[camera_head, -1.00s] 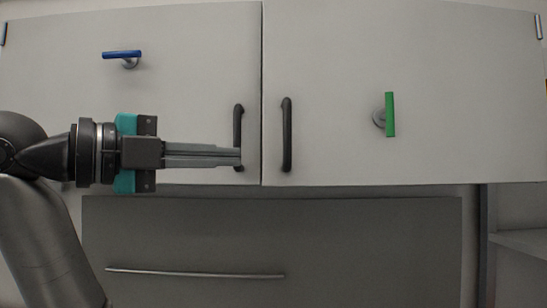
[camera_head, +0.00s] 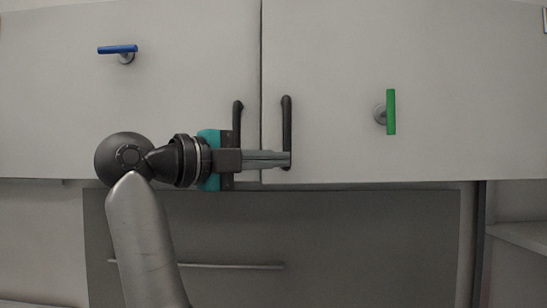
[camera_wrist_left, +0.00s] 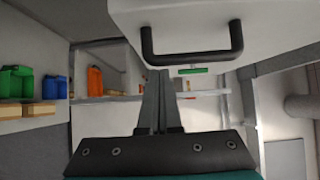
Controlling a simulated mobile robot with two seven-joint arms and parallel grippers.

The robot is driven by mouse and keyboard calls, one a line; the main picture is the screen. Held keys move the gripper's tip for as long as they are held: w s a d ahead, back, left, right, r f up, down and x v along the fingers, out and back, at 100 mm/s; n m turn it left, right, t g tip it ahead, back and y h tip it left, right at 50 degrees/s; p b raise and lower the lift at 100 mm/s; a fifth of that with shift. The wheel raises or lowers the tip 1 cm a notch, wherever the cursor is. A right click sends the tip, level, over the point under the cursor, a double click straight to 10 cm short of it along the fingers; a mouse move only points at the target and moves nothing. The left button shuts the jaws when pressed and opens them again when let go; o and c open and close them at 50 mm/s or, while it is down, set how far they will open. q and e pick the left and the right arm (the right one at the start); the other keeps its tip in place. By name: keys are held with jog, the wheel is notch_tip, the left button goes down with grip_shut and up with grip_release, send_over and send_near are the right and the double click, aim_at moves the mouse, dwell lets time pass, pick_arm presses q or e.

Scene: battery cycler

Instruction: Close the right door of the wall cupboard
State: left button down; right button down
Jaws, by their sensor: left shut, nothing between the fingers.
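The wall cupboard has two light grey doors. Its right door (camera_head: 340,60) carries a black bar handle (camera_head: 287,115) at its left edge and a green handle (camera_head: 391,111). The left door (camera_head: 190,60) has its own black handle (camera_head: 237,107). In the head view the doors meet at a thin line; how far the right door stands open is hard to judge. My left gripper (camera_head: 289,160) is shut and empty, pointing right. Its tips overlap the right handle's lower end; contact is unclear. In the left wrist view its fingers (camera_wrist_left: 160,88) lie below a black handle (camera_wrist_left: 192,55). My right gripper is out of view.
A blue handle (camera_head: 118,49) is on the left door. A dark grey panel (camera_head: 360,240) with a long bar handle (camera_head: 230,266) lies below. The left wrist view shows shelves with green (camera_wrist_left: 16,82), blue (camera_wrist_left: 55,88) and orange (camera_wrist_left: 95,81) containers.

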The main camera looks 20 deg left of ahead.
pick_arm(q)
jog(key=w+a+p, duration=0.1)
jog(key=w+a, duration=0.2)
jog(key=w, duration=0.2)
jog(key=shift+w, duration=0.15)
dwell(0.4)
jog(key=shift+d, duration=0.15)
